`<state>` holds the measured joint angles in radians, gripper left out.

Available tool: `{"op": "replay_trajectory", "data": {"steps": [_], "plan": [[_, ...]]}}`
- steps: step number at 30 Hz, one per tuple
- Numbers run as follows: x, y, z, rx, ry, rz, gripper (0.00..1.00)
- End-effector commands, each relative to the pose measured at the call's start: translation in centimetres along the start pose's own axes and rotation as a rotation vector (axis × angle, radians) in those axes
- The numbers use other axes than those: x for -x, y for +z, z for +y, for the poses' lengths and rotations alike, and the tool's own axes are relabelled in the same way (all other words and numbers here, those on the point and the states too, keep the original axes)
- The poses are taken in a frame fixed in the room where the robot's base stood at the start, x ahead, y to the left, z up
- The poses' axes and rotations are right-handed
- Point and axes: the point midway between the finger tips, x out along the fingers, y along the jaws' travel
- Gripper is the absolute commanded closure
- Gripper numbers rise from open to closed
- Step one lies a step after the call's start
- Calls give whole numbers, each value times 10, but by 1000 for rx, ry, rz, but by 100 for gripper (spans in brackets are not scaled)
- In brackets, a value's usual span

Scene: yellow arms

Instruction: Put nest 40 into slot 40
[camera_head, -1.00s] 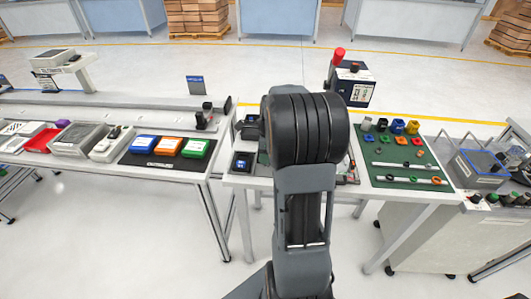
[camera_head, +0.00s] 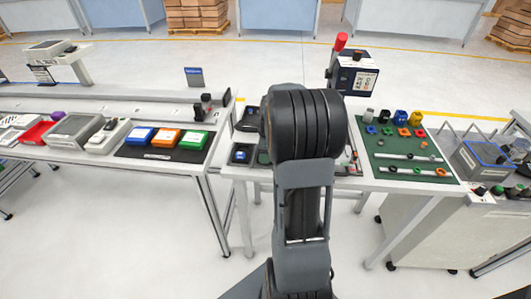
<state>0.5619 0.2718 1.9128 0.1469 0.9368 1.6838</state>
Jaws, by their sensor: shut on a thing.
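My arm (camera_head: 300,195) stands in the middle of the view, and its thick dark joint (camera_head: 306,125) hides the centre of the worktable (camera_head: 225,171). My gripper is behind it and cannot be seen, nor can anything it may hold. A small dark square block with a blue centre (camera_head: 240,154) lies at the table's left end. Another dark piece (camera_head: 247,119) stands behind it, partly hidden. I cannot read any number, so I cannot tell which piece is nest 40 or where slot 40 is.
A green mat (camera_head: 390,158) with several coloured rings and rods lies right of my arm. A machine with a red top (camera_head: 357,76) stands behind. The left table (camera_head: 100,157) carries blue, orange and green boxes on a black mat. The floor between the tables is narrow.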

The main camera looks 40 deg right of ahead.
Motion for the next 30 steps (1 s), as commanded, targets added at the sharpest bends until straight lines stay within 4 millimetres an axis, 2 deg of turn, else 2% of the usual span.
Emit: {"op": "replay_trajectory", "data": {"steps": [25, 26, 30], "plan": [[-9, -1, 0, 0, 0, 0, 90], [-9, -1, 0, 0, 0, 0, 60], [-9, -1, 0, 0, 0, 0, 46]]}}
